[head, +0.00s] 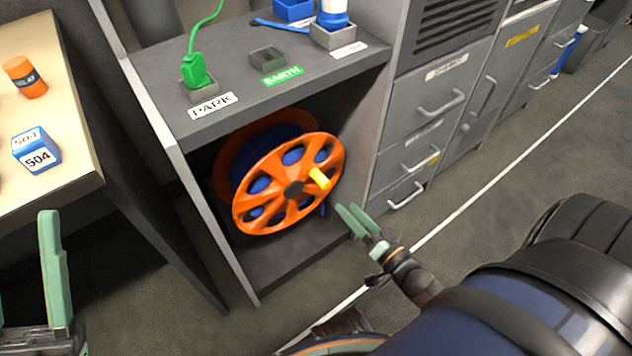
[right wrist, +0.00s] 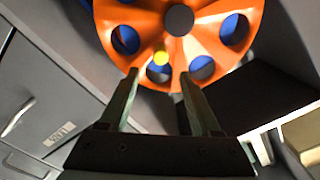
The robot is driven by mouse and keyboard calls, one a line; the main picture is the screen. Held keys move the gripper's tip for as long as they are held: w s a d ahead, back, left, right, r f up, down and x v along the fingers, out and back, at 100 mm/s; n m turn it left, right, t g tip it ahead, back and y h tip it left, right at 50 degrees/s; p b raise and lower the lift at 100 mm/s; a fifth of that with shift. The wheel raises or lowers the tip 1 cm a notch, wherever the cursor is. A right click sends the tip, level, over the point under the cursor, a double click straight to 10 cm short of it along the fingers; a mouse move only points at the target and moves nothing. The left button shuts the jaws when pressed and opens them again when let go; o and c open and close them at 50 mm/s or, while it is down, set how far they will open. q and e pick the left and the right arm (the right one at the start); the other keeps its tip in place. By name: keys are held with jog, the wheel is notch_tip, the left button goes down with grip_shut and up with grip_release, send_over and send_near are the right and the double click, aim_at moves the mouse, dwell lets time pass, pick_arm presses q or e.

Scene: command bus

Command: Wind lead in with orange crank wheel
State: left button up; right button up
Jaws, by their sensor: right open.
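The orange crank wheel (head: 270,197) stands in the open lower bay of the grey cabinet, with blue lead (head: 292,157) wound on the drum behind it. Its yellow crank handle (head: 319,178) sticks out on the right side of the wheel. My right gripper (head: 347,212) is open and empty, just right of the wheel and below the handle. In the right wrist view the handle (right wrist: 161,58) shows beyond and between the open fingers (right wrist: 160,85), apart from them. My left gripper (head: 50,225) is at the lower left edge, far from the wheel; only part of it shows.
The shelf above holds a green plug (head: 196,70) in the PARK socket, an empty EARTH socket (head: 268,57) and a blue-and-white plug (head: 333,15). Grey drawers (head: 420,150) stand to the right. A table at left carries an orange cylinder (head: 25,77) and a blue-and-white 504 box (head: 37,150).

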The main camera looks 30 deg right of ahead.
aim_at(327, 186)
jog(key=w+b, duration=0.1)
jog(key=w, duration=0.2)
jog(key=w+b, duration=0.1)
jog(key=w, duration=0.3)
jog(key=w+a+b, duration=0.1)
jog(key=w, duration=0.2)
jog(key=shift+w+f+b, duration=0.1)
jog(key=shift+w+b, duration=0.2)
jog(key=shift+w, duration=0.55)
grip_shut()
dwell(0.4)
